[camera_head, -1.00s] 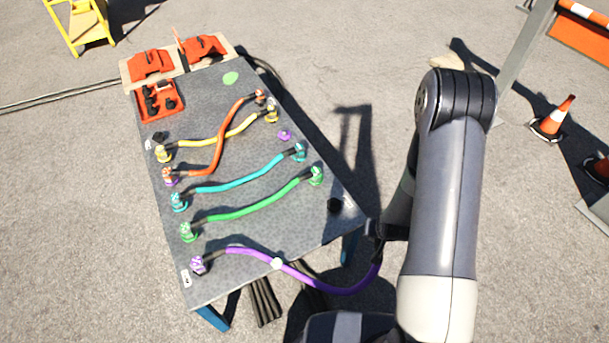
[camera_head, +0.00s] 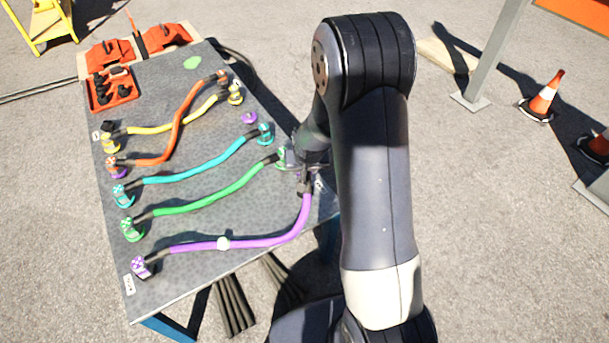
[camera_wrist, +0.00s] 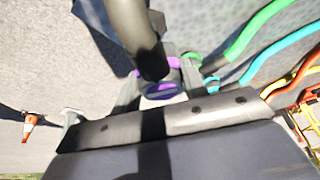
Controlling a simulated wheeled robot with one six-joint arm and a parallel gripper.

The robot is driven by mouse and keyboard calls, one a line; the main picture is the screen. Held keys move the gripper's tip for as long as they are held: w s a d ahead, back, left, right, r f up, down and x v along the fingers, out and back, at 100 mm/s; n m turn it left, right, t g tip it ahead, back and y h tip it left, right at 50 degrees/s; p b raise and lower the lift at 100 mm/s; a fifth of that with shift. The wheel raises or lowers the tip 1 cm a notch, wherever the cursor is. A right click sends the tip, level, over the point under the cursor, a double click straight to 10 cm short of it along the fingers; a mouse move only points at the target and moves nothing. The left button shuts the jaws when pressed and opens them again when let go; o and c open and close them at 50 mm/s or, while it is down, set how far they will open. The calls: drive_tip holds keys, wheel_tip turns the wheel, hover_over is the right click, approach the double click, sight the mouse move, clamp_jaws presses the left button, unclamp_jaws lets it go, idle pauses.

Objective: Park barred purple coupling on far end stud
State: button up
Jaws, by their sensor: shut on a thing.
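The purple cable (camera_head: 270,242) runs across the near end of the grey table (camera_head: 250,205). Its left end is a purple-and-white patterned coupling (camera_head: 143,267) at the near left corner. My gripper (camera_head: 305,180) is shut on the dark, purple-banded coupling (camera_wrist: 160,88) at the cable's other end, held over the table's right side. Whether it bears bars I cannot tell. A purple stud (camera_head: 249,118) without a cable stands near the far right edge. A small black piece (camera_head: 107,127) stands at the left edge. The black round piece at the near right is hidden by my arm.
Green (camera_head: 210,195), cyan (camera_head: 200,172), yellow (camera_head: 160,126) and orange (camera_head: 180,122) cables span the table; orange crosses yellow. A red tray (camera_head: 112,90) lies at the far left. A traffic cone (camera_head: 543,95) stands off to the right.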

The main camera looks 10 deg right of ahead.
drive_tip(key=b, duration=0.1)
drive_tip(key=w+b, duration=0.1)
drive_tip(key=b, duration=0.1)
drive_tip(key=shift+w+d+f, duration=0.1)
drive_tip(key=shift+w+f, duration=0.1)
drive_tip(key=shift+f, duration=0.15)
drive_tip(key=b, duration=0.1)
drive_tip(key=r+m+b, duration=0.1)
drive_tip(key=b, duration=0.1)
drive_tip(key=shift+w+d+r+h, duration=0.15)
drive_tip(key=shift+w+d+h, duration=0.05)
drive_tip(key=shift+w+h, duration=0.1)
wheel_tip(320, 180, down, 9)
drive_tip(key=b, duration=0.7)
drive_tip(key=shift+r, duration=0.15)
drive_tip(key=shift+s, duration=0.15)
drive_tip(key=shift+f+b, duration=0.45)
drive_tip(key=shift+b, duration=0.05)
drive_tip(key=o, duration=1.2)
drive_tip(key=shift+r, duration=0.1)
drive_tip(key=p+v, duration=0.4)
drive_tip(key=v, duration=0.6)
drive_tip(key=shift+s+r, duration=0.2)
drive_tip(key=shift+r, duration=0.15)
